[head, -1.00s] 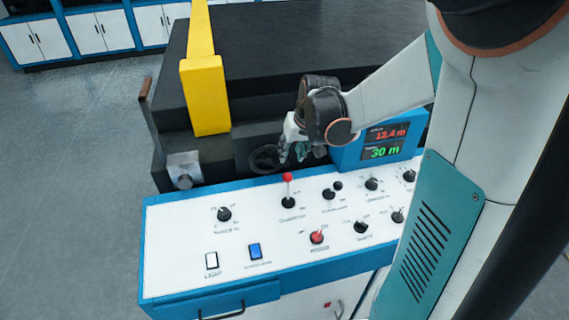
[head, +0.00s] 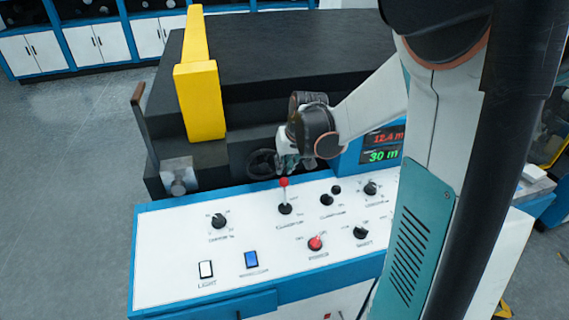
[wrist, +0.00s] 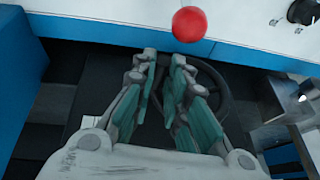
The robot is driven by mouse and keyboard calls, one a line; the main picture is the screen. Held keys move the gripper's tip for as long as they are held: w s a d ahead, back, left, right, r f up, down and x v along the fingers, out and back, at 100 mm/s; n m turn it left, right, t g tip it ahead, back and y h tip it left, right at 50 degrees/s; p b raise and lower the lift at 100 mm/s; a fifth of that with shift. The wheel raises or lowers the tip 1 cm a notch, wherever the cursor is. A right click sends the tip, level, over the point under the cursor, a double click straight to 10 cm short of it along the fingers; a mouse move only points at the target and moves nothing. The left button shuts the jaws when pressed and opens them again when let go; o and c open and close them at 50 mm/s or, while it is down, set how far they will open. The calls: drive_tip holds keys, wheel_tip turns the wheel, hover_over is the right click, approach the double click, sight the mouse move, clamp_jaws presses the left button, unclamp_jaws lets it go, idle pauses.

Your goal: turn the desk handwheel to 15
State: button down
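The desk (head: 170,240) has a white sloped top with blue edges. On it, a black two-part control (head: 327,199), a hub with a smaller knob beside it, may be the desk handwheel; its scale is too small to read. A dark spoked wheel (head: 262,162) sits behind the desk's far edge, low on the black machine; it also shows in the wrist view (wrist: 222,100), partly behind my fingers. My gripper (head: 287,163) hangs over that far edge, close to the dark wheel. In the wrist view my gripper's fingers (wrist: 164,57) are slightly apart with nothing visible between them.
A red-balled lever (head: 284,183) stands just in front of my gripper; its ball is close in the wrist view (wrist: 189,24). Several knobs and a red button (head: 315,243) cover the desk. A display (head: 383,145) reads 12.4 m and 30 m, partly behind my arm.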

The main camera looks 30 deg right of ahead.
drive_tip(key=shift+d+f, duration=0.1)
drive_tip(key=shift+s+d+f+m+t+y+b, duration=0.1)
drive_tip(key=shift+d+f+m+t+y+b, duration=0.1)
drive_tip(key=shift+f+y+b, duration=0.3)
drive_tip(key=shift+d+f+m+t+y+b, duration=0.1)
drive_tip(key=shift+f+t+y+b, duration=0.15)
drive_tip(key=shift+y+b, duration=0.4)
drive_tip(key=shift+d+f+m+t+y+b, duration=0.1)
drive_tip(key=shift+f+m+t+y+b, duration=0.25)
drive_tip(key=shift+f+y+b, duration=0.6)
drive_tip(key=y+b, duration=0.1)
drive_tip(key=f+t+y+b, duration=0.1)
drive_tip(key=b, duration=0.1)
drive_tip(key=shift+m+y, duration=0.25)
drive_tip(key=shift+y, duration=0.15)
drive_tip(key=shift+a+f+y+b, duration=0.25)
drive_tip(key=shift+y+b, duration=0.35)
drive_tip(key=shift+b, duration=0.3)
drive_tip(key=c, duration=1.6)
unclamp_jaws()
